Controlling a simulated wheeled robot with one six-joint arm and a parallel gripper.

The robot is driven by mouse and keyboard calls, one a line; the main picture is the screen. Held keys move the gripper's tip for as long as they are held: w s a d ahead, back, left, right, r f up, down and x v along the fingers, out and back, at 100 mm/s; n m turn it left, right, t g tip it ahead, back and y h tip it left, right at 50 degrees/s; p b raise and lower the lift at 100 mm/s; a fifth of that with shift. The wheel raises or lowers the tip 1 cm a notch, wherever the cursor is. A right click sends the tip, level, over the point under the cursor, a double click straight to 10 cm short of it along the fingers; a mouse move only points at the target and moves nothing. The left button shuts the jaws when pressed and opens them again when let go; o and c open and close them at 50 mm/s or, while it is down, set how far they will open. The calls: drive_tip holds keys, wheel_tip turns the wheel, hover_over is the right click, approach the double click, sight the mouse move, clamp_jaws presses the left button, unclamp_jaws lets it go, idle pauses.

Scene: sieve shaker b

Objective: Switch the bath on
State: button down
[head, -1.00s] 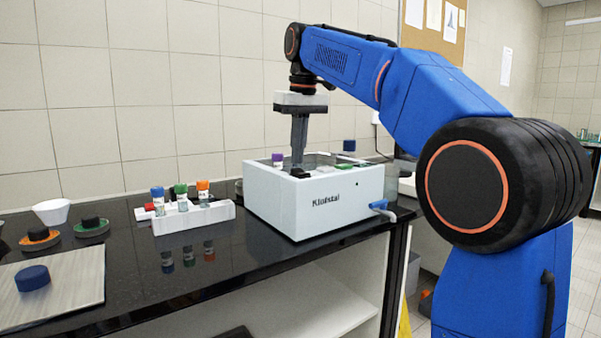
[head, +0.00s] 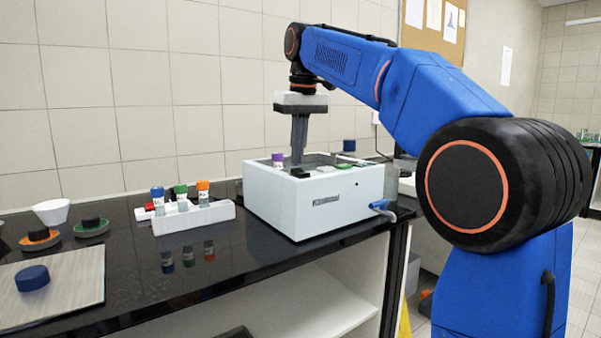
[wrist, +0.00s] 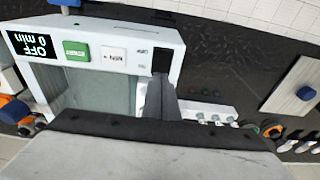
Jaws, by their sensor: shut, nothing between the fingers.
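The bath (head: 318,208) is a white open-topped box on the black bench. It also shows in the wrist view (wrist: 115,25), where its top panel carries a display (wrist: 33,46) reading OFF and 0 min. A green button (wrist: 76,51), a white button (wrist: 114,54) and a black rocker switch (wrist: 162,58) sit along that panel. The black switch shows in the head view (head: 299,173) at the near rim. My gripper (head: 299,158) points straight down over the bath, shut and empty. In the wrist view its fingers (wrist: 160,88) end close beside the black switch; contact cannot be told.
A white rack (head: 195,217) with blue-, green- and orange-capped vials stands left of the bath. A purple-capped vial (head: 278,159) and a blue cap (head: 349,145) rise at the bath. A blue tap (head: 379,205) juts from its right side. A pale board (head: 60,285) lies far left.

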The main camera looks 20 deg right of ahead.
sight(298, 170)
drive_tip(key=shift+f, duration=0.85)
idle(0.7)
wheel_tip(298, 170, up, 7)
idle(1.1)
drive_tip(key=s+d+f+m+t, duration=0.1)
drive_tip(key=s+d+f, duration=0.1)
drive_tip(key=s+f, duration=0.9)
drive_tip(key=s+d+f+m+t, duration=0.1)
drive_tip(key=s+d+f, duration=0.1)
drive_tip(key=s+f, duration=0.9)
drive_tip(key=s+d+f+m+t, duration=0.1)
drive_tip(key=s+d+f, duration=0.2)
drive_tip(key=s+f, duration=0.8)
wheel_tip(298, 170, down, 9)
drive_tip(key=shift+s+m+h, duration=0.15)
drive_tip(key=shift+m+h, duration=0.15)
